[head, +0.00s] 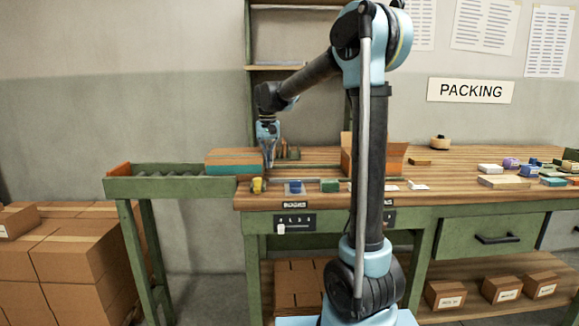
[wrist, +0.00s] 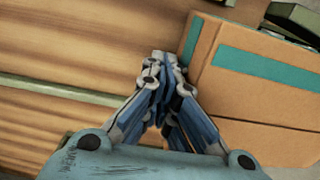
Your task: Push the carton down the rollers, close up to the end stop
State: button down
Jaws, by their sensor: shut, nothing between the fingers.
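The carton (head: 231,156) is brown with a teal band and sits at the table's left end, where the rollers (head: 168,173) begin. The orange end stop (head: 118,169) stands at the far left of the rollers, with a stretch of bare rollers between it and the carton. My gripper (head: 269,164) points down at the carton's right end. In the wrist view, my gripper (wrist: 161,60) is shut and empty, close beside the carton (wrist: 262,90). I cannot tell whether the fingers touch it.
A green side rail (head: 150,187) runs along the rollers. Small blocks, including a yellow one (head: 257,185) and a green one (head: 330,185), lie along the table's front edge. An open box (head: 392,158) stands right of my gripper. Stacked boxes (head: 75,255) stand at lower left.

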aim_at(221, 160)
jog(key=shift+a, duration=9.15)
jog(key=shift+a, duration=8.45)
jog(key=shift+d, duration=1.35)
notch_tip(221, 160, up, 12)
